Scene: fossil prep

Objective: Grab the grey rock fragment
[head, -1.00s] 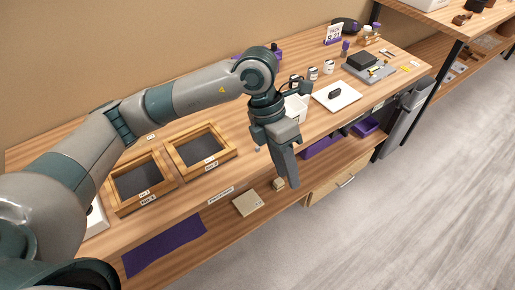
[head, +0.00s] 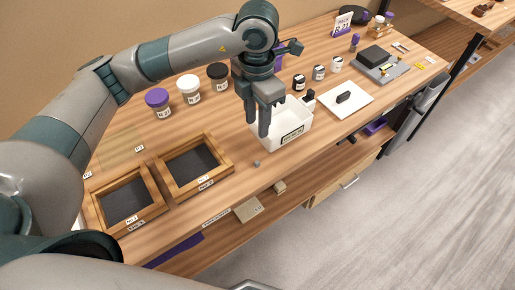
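A small grey rock fragment (head: 256,163) lies on the wooden bench, just in front of the white bin and right of the wooden frames. My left gripper (head: 266,122) points down above the bench, behind the fragment in the picture and beside the left end of the white bin (head: 294,131). Its fingers look apart, with nothing seen between them. It does not touch the fragment. My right gripper is not in view.
Two wooden-framed trays (head: 206,183) (head: 155,206) sit at the left. Several lidded jars (head: 190,93) stand behind. A white plate (head: 361,111) bears a dark piece (head: 344,97). A tan block (head: 280,187) is at the bench's front edge. Bench around the fragment is clear.

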